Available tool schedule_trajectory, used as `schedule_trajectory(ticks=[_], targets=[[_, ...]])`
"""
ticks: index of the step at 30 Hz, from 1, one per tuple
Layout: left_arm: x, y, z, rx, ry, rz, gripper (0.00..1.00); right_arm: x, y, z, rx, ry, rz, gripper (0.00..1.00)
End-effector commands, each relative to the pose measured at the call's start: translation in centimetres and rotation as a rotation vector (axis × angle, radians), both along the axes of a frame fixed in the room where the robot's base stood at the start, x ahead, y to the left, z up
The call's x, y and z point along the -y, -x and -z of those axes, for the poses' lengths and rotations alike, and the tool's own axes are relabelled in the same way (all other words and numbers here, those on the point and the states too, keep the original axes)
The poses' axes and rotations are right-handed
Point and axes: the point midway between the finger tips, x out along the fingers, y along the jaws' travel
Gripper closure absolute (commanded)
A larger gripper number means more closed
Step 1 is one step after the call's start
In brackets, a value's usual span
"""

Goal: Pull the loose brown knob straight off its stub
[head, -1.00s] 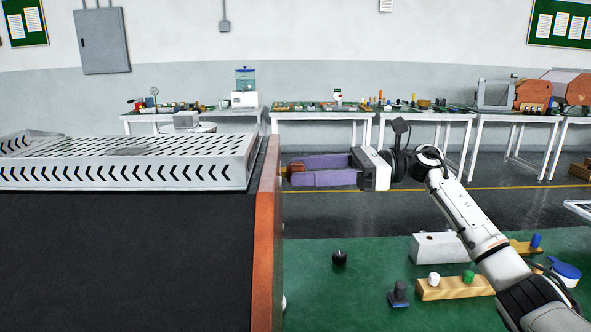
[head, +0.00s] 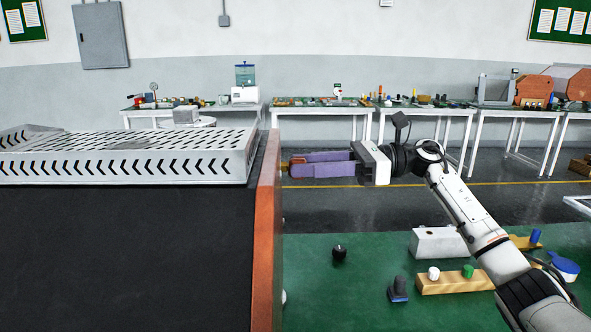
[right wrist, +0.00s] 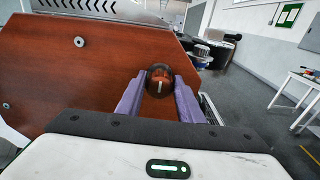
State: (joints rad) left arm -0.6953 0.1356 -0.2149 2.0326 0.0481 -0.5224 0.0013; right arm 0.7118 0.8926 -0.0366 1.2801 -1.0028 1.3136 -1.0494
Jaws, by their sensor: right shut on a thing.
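The brown knob (right wrist: 159,79) is round, with a pale line on its face. In the right wrist view it sits between the two purple fingers of my right gripper (right wrist: 158,95), in front of the machine's red-brown side panel (right wrist: 75,75). In the head view my right gripper (head: 290,165) reaches left to that panel (head: 266,230) and is shut on the knob, which the fingers mostly hide. A small yellowish bit shows between the fingertips and the panel; I cannot tell whether it is the stub. My left gripper is not in view.
The machine's dark top (head: 120,260) carries a slotted metal tray (head: 190,160). On the green mat (head: 330,300) lie a black knob (head: 339,252), a wooden block with white and green knobs (head: 455,283), and other parts.

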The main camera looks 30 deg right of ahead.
Motion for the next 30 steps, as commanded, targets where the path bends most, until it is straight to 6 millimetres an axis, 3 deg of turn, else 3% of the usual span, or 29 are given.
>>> schedule_trajectory(ticks=[30], targets=[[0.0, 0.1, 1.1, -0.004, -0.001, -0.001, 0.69, 1.4, 0.8, 0.1, 0.0, 0.0, 0.001, 0.98]])
